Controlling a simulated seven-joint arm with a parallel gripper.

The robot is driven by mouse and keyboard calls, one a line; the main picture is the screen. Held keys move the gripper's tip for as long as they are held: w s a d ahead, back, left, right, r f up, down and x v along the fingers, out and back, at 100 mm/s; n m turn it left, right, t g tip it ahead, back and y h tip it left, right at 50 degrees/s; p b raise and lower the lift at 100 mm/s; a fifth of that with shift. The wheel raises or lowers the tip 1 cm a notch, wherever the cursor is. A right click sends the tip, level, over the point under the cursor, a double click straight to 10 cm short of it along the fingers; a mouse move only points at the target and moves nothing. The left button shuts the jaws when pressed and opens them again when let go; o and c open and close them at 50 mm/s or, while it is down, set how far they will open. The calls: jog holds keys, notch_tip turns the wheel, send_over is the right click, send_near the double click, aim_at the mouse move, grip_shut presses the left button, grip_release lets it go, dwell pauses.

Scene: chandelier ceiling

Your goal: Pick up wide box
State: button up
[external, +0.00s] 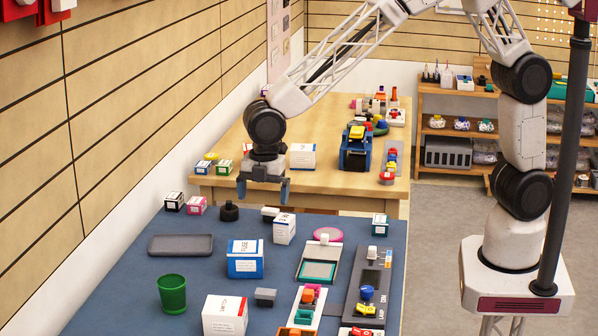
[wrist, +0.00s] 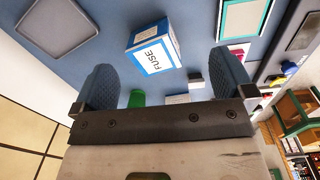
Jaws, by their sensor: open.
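A blue-and-white box marked FUSE (external: 245,259) sits on the blue table and looks wide. It also shows in the wrist view (wrist: 152,48), tilted in the picture, ahead of the fingers. I cannot be sure that it is the wide box, as a white box with red print (external: 225,314) stands at the front and a white box (external: 284,228) stands behind right. My gripper (external: 262,191) is open and empty, above the far part of the blue table, apart from the boxes. Its two fingers show spread in the wrist view (wrist: 165,78).
A grey tray (external: 181,245), a green cup (external: 172,295) and a small grey block (external: 265,297) lie around the FUSE box. A framed green panel (external: 318,271) and a grey device (external: 370,286) are to the right. A cluttered wooden table (external: 330,185) stands behind.

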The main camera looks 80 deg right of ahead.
aim_at(245, 246)
jog(key=w+a+f+n, duration=0.1)
jog(key=a+f, duration=0.1)
jog(key=w+a+f+n, duration=0.1)
jog(key=a+f, duration=0.1)
jog(key=w+a+f, duration=0.1)
jog(key=a+f, duration=0.2)
jog(key=shift+w+n, duration=0.1)
jog(key=shift+n, duration=0.3)
jog(key=shift+f, duration=0.15)
jog(key=shift+f, duration=1.2)
jog(key=shift+f, duration=0.1)
jog(key=shift+a+f, duration=0.1)
jog(key=shift+f, duration=2.4)
jog(key=c, duration=0.7)
jog(key=shift+r, duration=0.1)
